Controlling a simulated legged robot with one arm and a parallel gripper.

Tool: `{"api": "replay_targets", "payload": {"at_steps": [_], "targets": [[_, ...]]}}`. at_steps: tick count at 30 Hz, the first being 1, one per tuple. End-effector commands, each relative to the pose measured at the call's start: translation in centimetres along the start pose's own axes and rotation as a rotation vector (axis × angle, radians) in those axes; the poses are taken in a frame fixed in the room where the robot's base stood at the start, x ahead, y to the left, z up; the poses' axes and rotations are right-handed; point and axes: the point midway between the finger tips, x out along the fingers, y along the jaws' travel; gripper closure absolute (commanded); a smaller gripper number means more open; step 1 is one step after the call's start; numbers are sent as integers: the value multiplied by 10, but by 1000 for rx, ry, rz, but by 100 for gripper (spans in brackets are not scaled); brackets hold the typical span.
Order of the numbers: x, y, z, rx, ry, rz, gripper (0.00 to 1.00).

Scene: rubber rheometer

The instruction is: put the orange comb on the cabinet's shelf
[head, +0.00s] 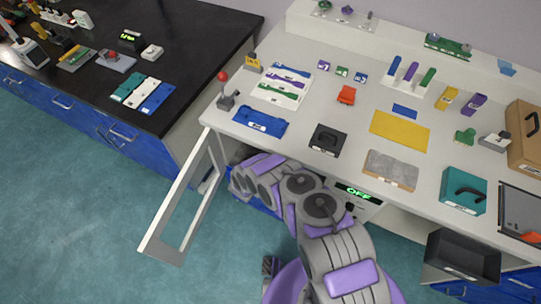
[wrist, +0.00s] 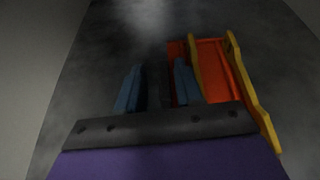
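My arm reaches under the white bench in the head view, beside an open framed cabinet door (head: 187,200). My gripper is hidden there. In the wrist view my gripper (wrist: 157,70) has two blue-grey fingers standing apart, with only dark space visible between them. An orange piece with wavy yellow sides (wrist: 240,78), which looks like the orange comb, rests on a dark grey surface (wrist: 85,85) just right of the fingers. Its left part passes behind the right finger. I cannot tell whether they touch. The surface looks like the cabinet's shelf.
Pale walls flank the dark surface in the wrist view. The bench top (head: 310,65) carries a blue tray (head: 260,121), a black box (head: 327,139), a red-orange item (head: 346,95) and a yellow mat (head: 400,130). A black bin (head: 463,256) hangs at the lower right. Floor is clear at left.

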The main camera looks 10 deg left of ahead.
Motion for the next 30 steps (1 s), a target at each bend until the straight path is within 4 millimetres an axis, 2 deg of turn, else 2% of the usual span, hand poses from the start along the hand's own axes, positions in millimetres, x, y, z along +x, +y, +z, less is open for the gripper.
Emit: {"api": "replay_targets", "payload": {"at_steps": [9, 13, 17, 24, 30], "targets": [[0, -1, 1, 3, 1, 2, 58], [-10, 0, 2, 3, 2, 2, 58], [-32, 0, 4, -1, -1, 3, 58], [-82, 1, 2, 0, 2, 4, 58], [-110, -1, 1, 0, 1, 2, 58]]}}
